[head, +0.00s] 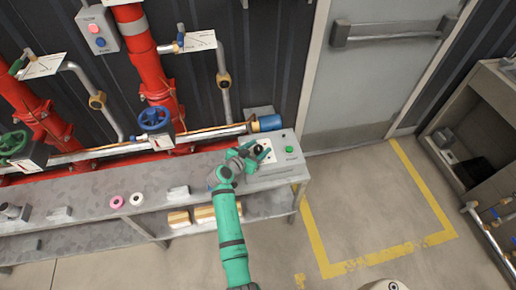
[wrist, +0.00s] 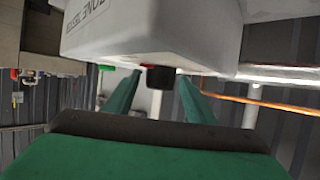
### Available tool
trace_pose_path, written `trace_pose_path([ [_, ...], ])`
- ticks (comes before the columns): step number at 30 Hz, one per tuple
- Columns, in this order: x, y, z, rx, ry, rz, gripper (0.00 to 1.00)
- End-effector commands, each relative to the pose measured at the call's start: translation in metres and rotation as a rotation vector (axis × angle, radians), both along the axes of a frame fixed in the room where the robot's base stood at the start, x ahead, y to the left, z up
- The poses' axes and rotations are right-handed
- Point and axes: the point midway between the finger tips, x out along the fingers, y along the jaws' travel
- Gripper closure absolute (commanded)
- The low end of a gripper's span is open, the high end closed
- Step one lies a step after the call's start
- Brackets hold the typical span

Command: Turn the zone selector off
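A grey control box (head: 287,158) stands at the right end of the bench, with a green button (head: 290,149) and a black selector knob (head: 258,148) on its top. In the wrist view the box (wrist: 150,32) fills the upper middle, and its lettering is upside down and partly cut off. The dark knob (wrist: 161,78) sticks out from the box. My gripper (head: 262,153) is at the left side of the box top. Its two green fingers (wrist: 158,84) are open on either side of the knob, with a gap visible at each side. The knob's pointer direction cannot be read.
Red pipes with a blue valve wheel (head: 154,118) and a green valve wheel (head: 13,143) stand behind the bench (head: 90,190). A blue-ended horizontal pipe (head: 266,123) runs close behind the box. Pink and white rings lie left of my arm.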

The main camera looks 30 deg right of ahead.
Motion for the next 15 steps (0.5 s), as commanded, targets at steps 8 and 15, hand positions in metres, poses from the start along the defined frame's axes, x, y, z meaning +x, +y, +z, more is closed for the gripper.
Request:
trace_pose_path([
  [8, -0.005, 0.012, 0.006, -0.002, -0.001, 0.001, 0.50],
  [15, -0.022, 0.050, 0.023, -0.002, -0.001, 0.003, 0.50],
])
